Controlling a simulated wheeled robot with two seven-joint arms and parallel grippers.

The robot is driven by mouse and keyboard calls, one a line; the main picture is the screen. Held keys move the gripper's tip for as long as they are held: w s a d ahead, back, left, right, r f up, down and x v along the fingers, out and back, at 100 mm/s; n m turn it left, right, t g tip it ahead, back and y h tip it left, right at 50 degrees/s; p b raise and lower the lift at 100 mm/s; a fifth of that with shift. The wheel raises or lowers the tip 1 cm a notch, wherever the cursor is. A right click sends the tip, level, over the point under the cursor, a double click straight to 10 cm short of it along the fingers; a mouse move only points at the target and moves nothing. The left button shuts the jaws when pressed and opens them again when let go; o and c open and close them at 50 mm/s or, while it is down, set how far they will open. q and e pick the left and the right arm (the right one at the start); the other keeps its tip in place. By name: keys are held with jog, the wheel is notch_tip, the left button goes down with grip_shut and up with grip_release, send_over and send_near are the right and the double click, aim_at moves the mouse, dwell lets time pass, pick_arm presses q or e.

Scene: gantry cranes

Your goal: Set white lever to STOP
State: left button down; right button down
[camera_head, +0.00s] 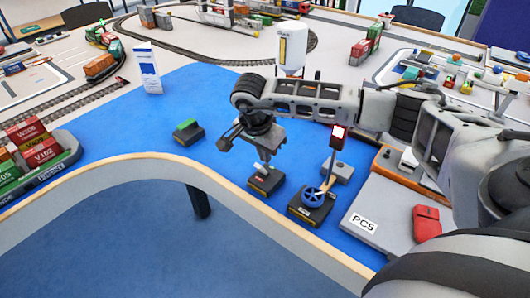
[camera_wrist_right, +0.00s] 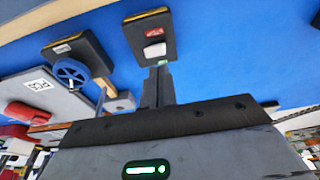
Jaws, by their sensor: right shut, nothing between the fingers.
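In the right wrist view the white lever (camera_wrist_right: 154,50) sits between a red label and a green label on the box (camera_wrist_right: 137,36). The green label is partly covered by my fingertips. My right gripper (camera_head: 263,158) is just above and behind the lever; its closed fingers (camera_wrist_right: 160,72) point at the green-label side. I see nothing between them. Whether they touch the lever cannot be told. My left gripper is not in view.
A box with a blue handwheel (camera_head: 312,197) and a red-lit signal post (camera_head: 338,135) stand to the right. A grey PC5 panel (camera_head: 378,222) lies further right. A white cylinder (camera_head: 291,47) stands behind my arm.

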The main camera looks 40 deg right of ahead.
jog(key=shift+r+p, duration=0.4)
jog(key=shift+r, duration=0.35)
pick_arm(q)
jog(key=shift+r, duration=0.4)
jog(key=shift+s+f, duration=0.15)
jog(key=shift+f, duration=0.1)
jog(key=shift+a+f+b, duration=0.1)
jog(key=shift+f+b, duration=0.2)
jog(key=shift+b, duration=0.2)
pick_arm(e)
jog(key=a+v, duration=0.1)
jog(key=v, duration=0.8)
jog(key=shift+s+a, duration=0.25)
jog(key=shift+a, duration=0.15)
jog(key=shift+f, duration=0.1)
